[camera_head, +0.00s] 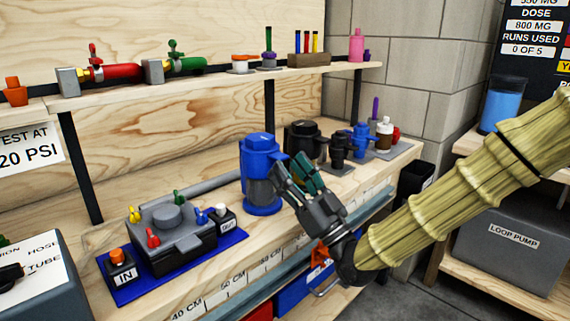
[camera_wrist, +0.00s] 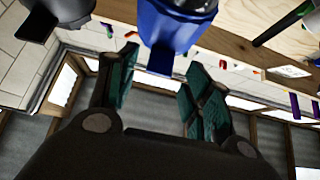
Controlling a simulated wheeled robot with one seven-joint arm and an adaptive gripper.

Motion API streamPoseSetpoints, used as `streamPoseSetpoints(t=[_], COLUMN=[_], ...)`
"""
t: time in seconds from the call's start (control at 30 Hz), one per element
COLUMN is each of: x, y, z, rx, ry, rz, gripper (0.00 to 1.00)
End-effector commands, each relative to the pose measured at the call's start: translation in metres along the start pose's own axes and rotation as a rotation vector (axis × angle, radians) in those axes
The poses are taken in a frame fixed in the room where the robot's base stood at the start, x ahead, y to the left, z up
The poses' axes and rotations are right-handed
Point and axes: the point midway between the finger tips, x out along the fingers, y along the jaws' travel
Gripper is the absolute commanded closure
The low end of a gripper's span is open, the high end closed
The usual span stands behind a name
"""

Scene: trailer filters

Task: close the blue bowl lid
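The blue bowl (camera_head: 262,158) stands upright on the wooden bench, with a blue upper part and a grey lower part. Its blue top (camera_head: 258,140) shows at the upper end; I cannot tell how far its lid is open. My gripper (camera_head: 291,170) is just right of the bowl, fingers open with teal pads, overlapping its right edge in the head view. In the wrist view the blue bowl (camera_wrist: 172,28) is at the top centre, and a blue tab (camera_wrist: 160,62) points between my open fingers (camera_wrist: 160,88). Contact is not clear.
A black canister (camera_head: 303,140) and smaller black and blue filters (camera_head: 361,140) stand to the right. A grey box on a blue mat (camera_head: 160,285) lies to the left. A shelf (camera_head: 215,78) with cylinders runs above. Labelled drawers are below the bench edge.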

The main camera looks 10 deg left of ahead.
Motion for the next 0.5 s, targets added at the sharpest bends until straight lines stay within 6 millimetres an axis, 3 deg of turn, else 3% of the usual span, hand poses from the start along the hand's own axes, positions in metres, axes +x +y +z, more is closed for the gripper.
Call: streamPoseSetpoints(t=[0.3, 0.5], x=[-0.059, -0.084], y=[0.0, -0.001], z=[0.001, 0.002], rx=[0.004, 0.004], ry=[-0.004, -0.004], rz=[0.001, -0.001], gripper=[0.5, 0.5])
